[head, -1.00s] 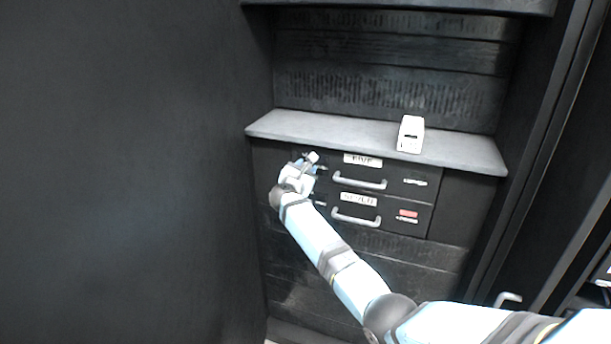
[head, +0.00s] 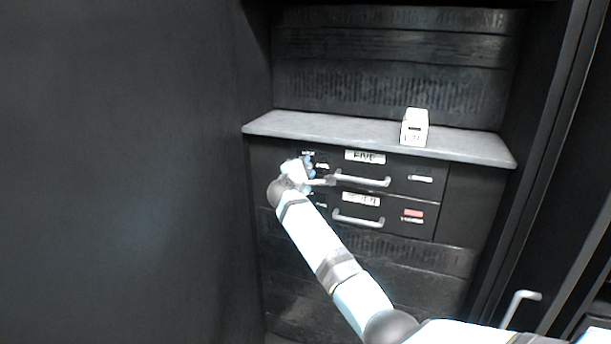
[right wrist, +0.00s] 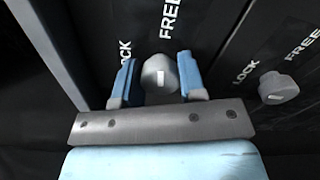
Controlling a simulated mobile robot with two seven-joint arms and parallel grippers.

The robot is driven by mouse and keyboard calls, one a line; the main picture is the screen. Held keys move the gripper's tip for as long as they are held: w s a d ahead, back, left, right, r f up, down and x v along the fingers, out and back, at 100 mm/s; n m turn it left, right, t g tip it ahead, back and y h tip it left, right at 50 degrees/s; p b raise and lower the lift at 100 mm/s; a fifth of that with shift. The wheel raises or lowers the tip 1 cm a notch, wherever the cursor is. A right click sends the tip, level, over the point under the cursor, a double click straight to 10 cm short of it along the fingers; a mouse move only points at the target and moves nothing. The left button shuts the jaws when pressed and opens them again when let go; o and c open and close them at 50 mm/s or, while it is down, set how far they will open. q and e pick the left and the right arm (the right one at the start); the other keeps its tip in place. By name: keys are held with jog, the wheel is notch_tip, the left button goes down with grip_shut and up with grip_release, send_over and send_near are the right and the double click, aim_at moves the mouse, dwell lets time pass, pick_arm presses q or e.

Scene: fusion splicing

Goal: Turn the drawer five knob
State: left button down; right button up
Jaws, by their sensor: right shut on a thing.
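The drawer five knob (right wrist: 159,75) is a grey round knob with a short white mark, between the blue fingers of my right gripper (right wrist: 157,78) in the right wrist view. The gripper is shut on it. The mark lies upright in that picture, toward the word FREE; LOCK is printed to the upper left. In the head view my right gripper (head: 309,165) is at the left end of the upper drawer, labelled FIVE (head: 365,156), and mostly hides the knob. Drawer five (head: 398,176) is closed. My left gripper is out of view.
A second knob (right wrist: 277,88) with its own LOCK and FREE words is close to the right in the wrist view. A lower drawer handle (head: 358,220) is under the drawer five handle (head: 362,181). A white box (head: 414,128) stands on the grey shelf (head: 330,128) above.

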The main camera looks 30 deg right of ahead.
jog(key=shift+f+m+b, duration=0.15)
jog(key=shift+m+b, duration=0.35)
jog(key=shift+m, duration=0.1)
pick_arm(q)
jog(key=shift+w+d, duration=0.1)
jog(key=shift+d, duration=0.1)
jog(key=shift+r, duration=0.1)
pick_arm(e)
jog(key=shift+m, duration=0.3)
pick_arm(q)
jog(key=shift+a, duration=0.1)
pick_arm(e)
jog(key=o, duration=0.9)
jog(key=shift+a, duration=0.1)
pick_arm(q)
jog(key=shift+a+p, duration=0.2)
jog(key=shift+p, duration=0.6)
pick_arm(e)
jog(key=v, duration=1.3)
jog(key=shift+s+a, duration=0.25)
